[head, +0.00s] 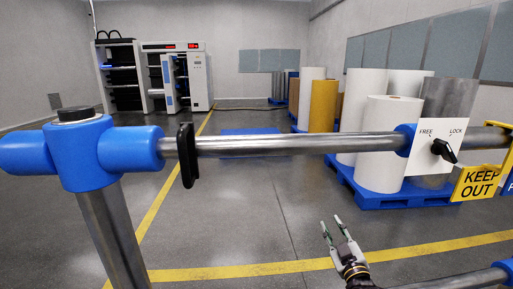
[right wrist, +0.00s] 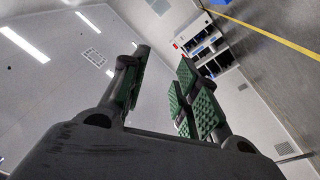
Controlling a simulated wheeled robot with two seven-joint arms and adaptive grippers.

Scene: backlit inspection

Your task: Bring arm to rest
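A metal arm (head: 290,143) runs level across the head view, from a blue joint (head: 80,152) on a metal post at the left to a blue collar at the right. A black handle (head: 187,155) stands upright on its left part. A white plate (head: 432,149) marked FREE and LOCK carries a black knob (head: 443,150), its pointed end toward the lower right. My right gripper (head: 333,222) is below the arm, apart from it, with its fingers open and empty. The right wrist view shows its green-padded fingers (right wrist: 158,85) spread, nothing between them. My left gripper is not in view.
Cabinets (head: 180,75) stand at the back left. Yellow lines (head: 235,271) mark the grey floor, which is clear in the middle.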

